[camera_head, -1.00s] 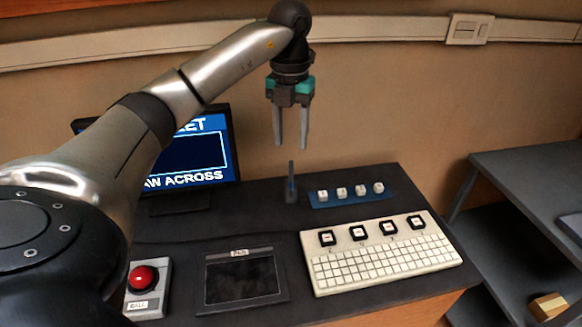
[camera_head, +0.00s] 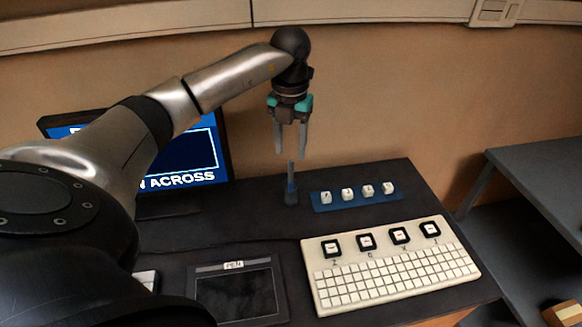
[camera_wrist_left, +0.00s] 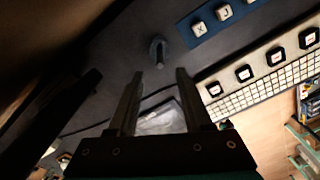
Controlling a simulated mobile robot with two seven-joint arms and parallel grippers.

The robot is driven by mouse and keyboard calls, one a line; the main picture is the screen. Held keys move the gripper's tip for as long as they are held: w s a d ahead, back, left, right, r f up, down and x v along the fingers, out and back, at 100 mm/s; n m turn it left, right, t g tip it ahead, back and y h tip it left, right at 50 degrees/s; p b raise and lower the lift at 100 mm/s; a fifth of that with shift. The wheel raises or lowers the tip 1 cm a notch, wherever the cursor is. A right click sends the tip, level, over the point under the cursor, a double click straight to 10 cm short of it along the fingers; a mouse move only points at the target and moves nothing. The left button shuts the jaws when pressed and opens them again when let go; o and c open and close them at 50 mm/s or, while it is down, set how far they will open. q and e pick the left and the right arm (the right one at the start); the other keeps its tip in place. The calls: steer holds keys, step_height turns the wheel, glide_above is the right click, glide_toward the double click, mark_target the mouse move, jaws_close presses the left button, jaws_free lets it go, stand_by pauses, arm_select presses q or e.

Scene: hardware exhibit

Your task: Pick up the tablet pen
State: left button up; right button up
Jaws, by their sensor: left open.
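The tablet pen (camera_head: 291,174) stands upright in a small dark blue holder (camera_head: 291,195) on the dark desk, left of the blue strip with key caps. My left gripper (camera_head: 291,154) points down, open and empty, with its fingertips around the height of the pen's top in the head view. I cannot tell whether the pen's tip is between the fingers. In the left wrist view the pen and holder (camera_wrist_left: 158,50) show just beyond the open fingertips (camera_wrist_left: 160,73), roughly centred between them. My right gripper is not in view.
A blue strip (camera_head: 323,208) with several white key caps lies right of the pen. A cream keyboard (camera_head: 395,281) and a pen tablet (camera_head: 238,293) are in front. A monitor (camera_head: 222,140) stands at left. A grey shelf (camera_head: 545,175) is at right.

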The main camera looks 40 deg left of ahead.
mark_target(291, 161)
arm_select(q)
steer(key=shift+w+f+b, duration=0.15)
steer(key=shift+f+b, duration=0.3)
steer(key=shift+f, duration=2.5)
steer(key=shift+r, duration=0.1)
jaws_close()
